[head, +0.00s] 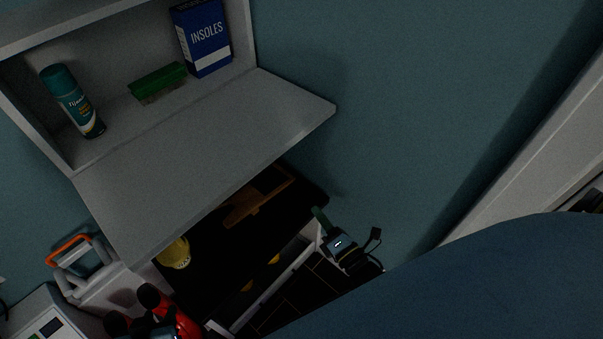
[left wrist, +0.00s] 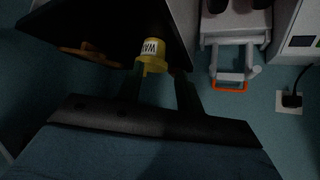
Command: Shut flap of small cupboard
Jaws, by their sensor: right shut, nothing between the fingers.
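The small cupboard (head: 110,40) is on the wall at the upper left of the head view. Its grey flap (head: 205,160) is folded down, sticking out roughly level, so the inside is open to view. Neither gripper appears to touch the flap.
A spray can (head: 72,100), green brush (head: 158,81) and insoles box (head: 202,38) stand inside the cupboard. Below are a black-topped bench (head: 215,265), a yellow tin (head: 174,254) and an orange-handled white item (head: 70,250). The wall right of the cupboard is clear.

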